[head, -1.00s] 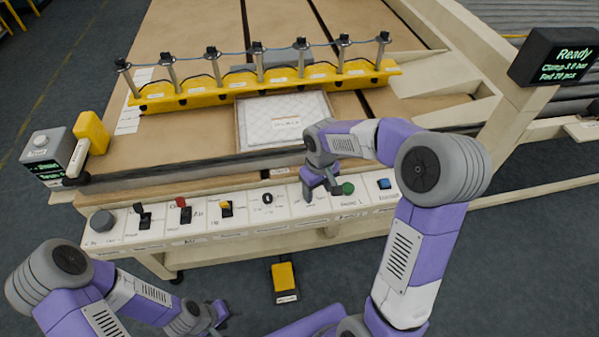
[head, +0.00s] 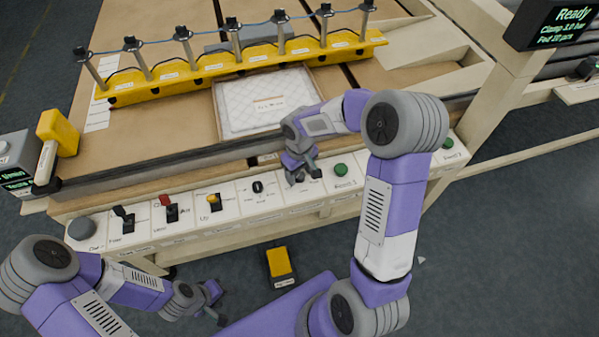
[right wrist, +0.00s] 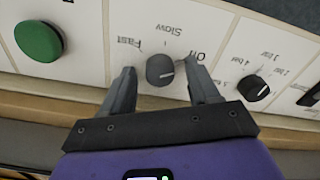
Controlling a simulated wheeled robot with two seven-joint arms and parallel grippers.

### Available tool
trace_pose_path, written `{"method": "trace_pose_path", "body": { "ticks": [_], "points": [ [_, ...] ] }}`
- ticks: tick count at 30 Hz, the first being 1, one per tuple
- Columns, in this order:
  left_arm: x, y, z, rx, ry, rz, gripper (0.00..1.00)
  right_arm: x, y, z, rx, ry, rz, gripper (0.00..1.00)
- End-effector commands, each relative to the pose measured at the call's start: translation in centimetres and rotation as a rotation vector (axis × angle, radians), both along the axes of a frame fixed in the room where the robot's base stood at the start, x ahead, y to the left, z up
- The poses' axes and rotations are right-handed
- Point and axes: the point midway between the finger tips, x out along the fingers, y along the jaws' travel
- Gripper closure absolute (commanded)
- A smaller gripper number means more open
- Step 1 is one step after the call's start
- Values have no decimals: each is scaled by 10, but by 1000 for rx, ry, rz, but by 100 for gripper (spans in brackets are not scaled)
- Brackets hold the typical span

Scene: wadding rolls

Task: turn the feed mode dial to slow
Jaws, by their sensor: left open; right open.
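The feed mode dial (right wrist: 160,70) is a dark round knob on the white panel, marked Fast, Slow and Off. Its white pointer line is turned toward the Off mark in the right wrist view. My right gripper (right wrist: 164,80) is open, with one finger on each side of the dial; gaps show between the fingers and the knob. In the head view my right gripper (head: 302,177) is over the panel and hides this dial. My left gripper (head: 214,297) is open and empty, low in front of the panel, away from the controls.
A green button (head: 340,170) and a pressure dial marked in bar (head: 257,187) flank the feed mode dial. Several lever switches stand further left. A display (head: 556,20) reads Ready. A yellow pedal (head: 280,262) is on the floor. A quilted pad (head: 262,102) lies on the table.

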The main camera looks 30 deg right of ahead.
Motion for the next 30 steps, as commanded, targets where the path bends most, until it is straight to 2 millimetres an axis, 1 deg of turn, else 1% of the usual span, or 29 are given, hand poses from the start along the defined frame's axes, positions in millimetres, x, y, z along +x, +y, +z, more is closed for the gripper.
{"method": "trace_pose_path", "body": {
  "ticks": [5, 8, 16, 23, 30],
  "points": [
    [0, 0, 0, 0, 0, 0, 47, 0, 0, 0, 0, 0, 0, 40],
    [0, 0, 0, 0, 0, 0, 47, 0, 0, 0, 0, 0, -1, 53],
    [0, 0, 0, 0, 0, 0, 47, 0, 0, 1, 0, -1, -1, 95],
    [0, 0, 2, 0, 0, 0, 47, 0, 0, 1, 0, 0, 16, 96],
    [0, 0, 9, 0, 0, 0, 47, 0, 0, 2, 0, -1, 118, 96]
  ]
}}
